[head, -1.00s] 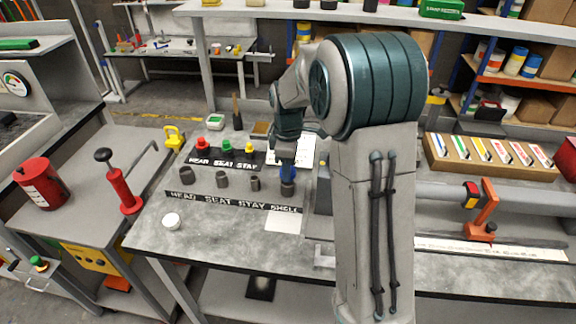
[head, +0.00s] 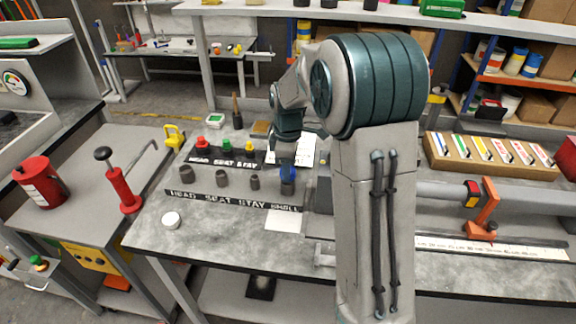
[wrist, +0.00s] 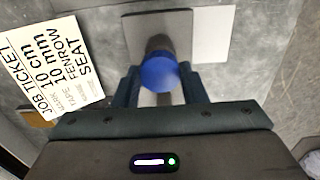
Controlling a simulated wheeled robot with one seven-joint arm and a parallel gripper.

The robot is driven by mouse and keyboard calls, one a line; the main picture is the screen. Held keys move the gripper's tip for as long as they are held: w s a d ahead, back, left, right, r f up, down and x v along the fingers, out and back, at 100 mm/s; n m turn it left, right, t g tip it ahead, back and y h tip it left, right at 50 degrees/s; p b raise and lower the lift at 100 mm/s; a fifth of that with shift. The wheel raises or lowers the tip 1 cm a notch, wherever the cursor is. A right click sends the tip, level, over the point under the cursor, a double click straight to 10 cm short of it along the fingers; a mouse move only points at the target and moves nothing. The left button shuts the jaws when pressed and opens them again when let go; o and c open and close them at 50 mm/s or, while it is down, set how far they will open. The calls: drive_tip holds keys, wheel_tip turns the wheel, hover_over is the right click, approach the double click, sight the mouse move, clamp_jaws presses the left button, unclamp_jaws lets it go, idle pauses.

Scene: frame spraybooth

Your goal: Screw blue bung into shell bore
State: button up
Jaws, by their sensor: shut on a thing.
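The blue bung (head: 288,173) sits at the top of the grey shell bore (head: 287,188), behind the SHELL label on the bench. In the wrist view the blue bung (wrist: 160,72) is a round blue cap, with a grey-brown cylinder showing just beyond it. My gripper (head: 286,165) points down over the bore. Its two fingers, also in the wrist view (wrist: 158,85), are shut on the bung from both sides. How deep the bung sits in the bore is hidden.
Grey cylinders (head: 221,178) stand left of the shell bore behind the label strip (head: 220,200). Red, green and yellow bungs (head: 226,145) stand behind them. A job ticket (wrist: 52,65) lies nearby. A white lid (head: 171,219) lies front left.

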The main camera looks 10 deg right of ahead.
drive_tip(key=shift+f+b, duration=0.45)
drive_tip(key=shift+f, duration=0.3)
drive_tip(key=shift+o, duration=0.6)
drive_tip(key=shift+m, duration=2.3)
drive_tip(key=shift+c, duration=0.2)
drive_tip(key=m, duration=0.4)
drive_tip(key=shift+m, duration=0.3)
drive_tip(key=shift+m, duration=2.3)
